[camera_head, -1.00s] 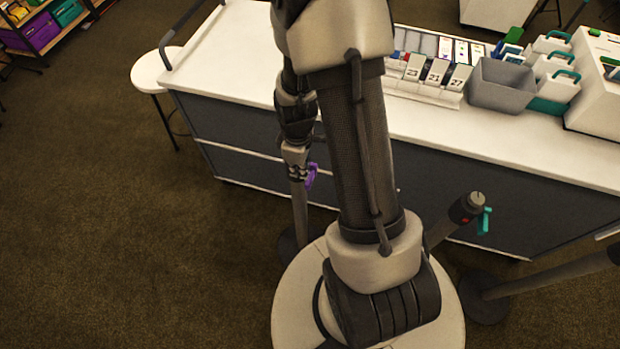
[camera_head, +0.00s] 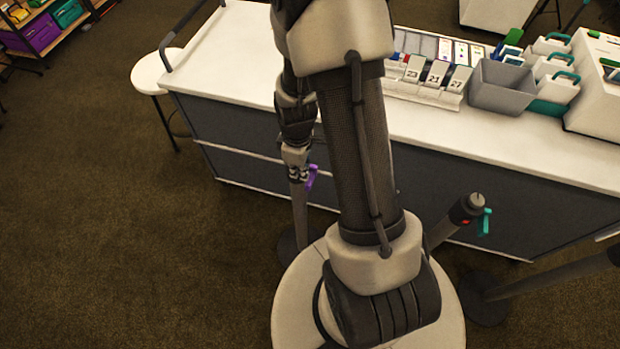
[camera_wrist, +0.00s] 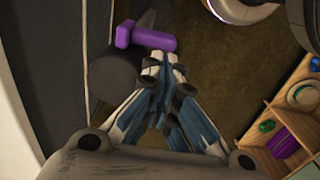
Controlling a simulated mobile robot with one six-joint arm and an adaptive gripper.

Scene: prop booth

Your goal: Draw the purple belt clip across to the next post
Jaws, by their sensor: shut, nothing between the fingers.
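The purple belt clip (camera_head: 312,177) is at the upper part of a grey post (camera_head: 300,215) in front of the counter. It also shows in the wrist view (camera_wrist: 147,37) as a purple bar with a wider left end. My gripper (camera_wrist: 163,62) is shut and empty, its fingertips right by the clip's bar; I cannot tell whether they touch it. In the head view my gripper (camera_head: 297,172) points down over the post top and hides it. A second post (camera_head: 466,209) with a red mark and a teal clip (camera_head: 485,221) stands to the right, tilted in the picture.
A long counter (camera_head: 240,60) with a white top runs behind the posts, carrying a grey bin (camera_head: 502,88) and number cards (camera_head: 437,72). A white stool (camera_head: 150,72) stands at its left end. Another post (camera_head: 555,273) reaches in from the right. Carpet (camera_head: 110,230) at left is clear.

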